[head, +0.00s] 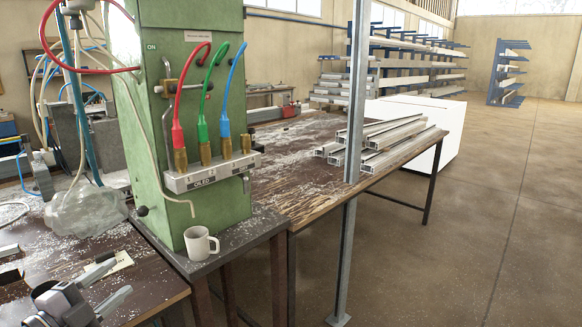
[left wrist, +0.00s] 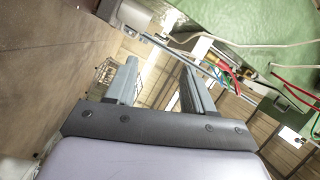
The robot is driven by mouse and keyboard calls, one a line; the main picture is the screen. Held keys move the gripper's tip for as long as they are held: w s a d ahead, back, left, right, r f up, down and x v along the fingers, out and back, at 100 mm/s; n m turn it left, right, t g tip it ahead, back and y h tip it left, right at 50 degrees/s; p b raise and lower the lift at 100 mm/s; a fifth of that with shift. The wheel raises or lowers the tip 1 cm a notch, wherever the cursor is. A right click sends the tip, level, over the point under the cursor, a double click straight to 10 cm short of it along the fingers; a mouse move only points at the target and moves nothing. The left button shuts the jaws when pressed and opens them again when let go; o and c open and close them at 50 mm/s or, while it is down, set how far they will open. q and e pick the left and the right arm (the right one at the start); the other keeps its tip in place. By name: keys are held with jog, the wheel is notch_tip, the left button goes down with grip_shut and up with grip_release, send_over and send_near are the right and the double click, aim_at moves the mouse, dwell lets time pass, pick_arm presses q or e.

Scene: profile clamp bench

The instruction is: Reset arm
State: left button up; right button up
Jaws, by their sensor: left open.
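My left gripper (head: 108,284) is at the bottom left of the head view, over the dark, chip-strewn bench (head: 155,277). Its two grey fingers are apart with nothing held between them. They also stand apart and empty in the left wrist view (left wrist: 156,74). The green machine column (head: 180,200), with red, green and blue hoses on its front, stands beyond the gripper and to its right. The gripper is apart from it. My right gripper is in neither view.
A white mug (head: 200,244) stands on the ledge at the column's foot. A clear plastic bag (head: 87,212) lies left of the column. Metal profiles (head: 378,142) lie on the table behind a grey post (head: 355,110). The floor at right is clear.

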pick_arm(q)
jog(key=s+d+f+n+g+y, duration=0.1)
jog(key=s+d+f+n, duration=0.15)
jog(key=f, duration=0.35)
jog(key=s+d+f+n+g+y+p, duration=0.1)
jog(key=s+d+f+n, duration=0.1)
jog(key=s+f+n, duration=0.25)
jog(key=s+d+f+n+g+y, duration=0.1)
jog(key=s+d+f+n, duration=0.1)
jog(key=f, duration=0.4)
jog(key=s+d+f+n+g, duration=0.4)
jog(key=s+d+f+n, duration=0.2)
jog(key=s+d+f, duration=0.3)
jog(key=shift+s+d+p, duration=0.2)
jog(key=shift+s+p, duration=0.2)
jog(key=shift+s, duration=0.85)
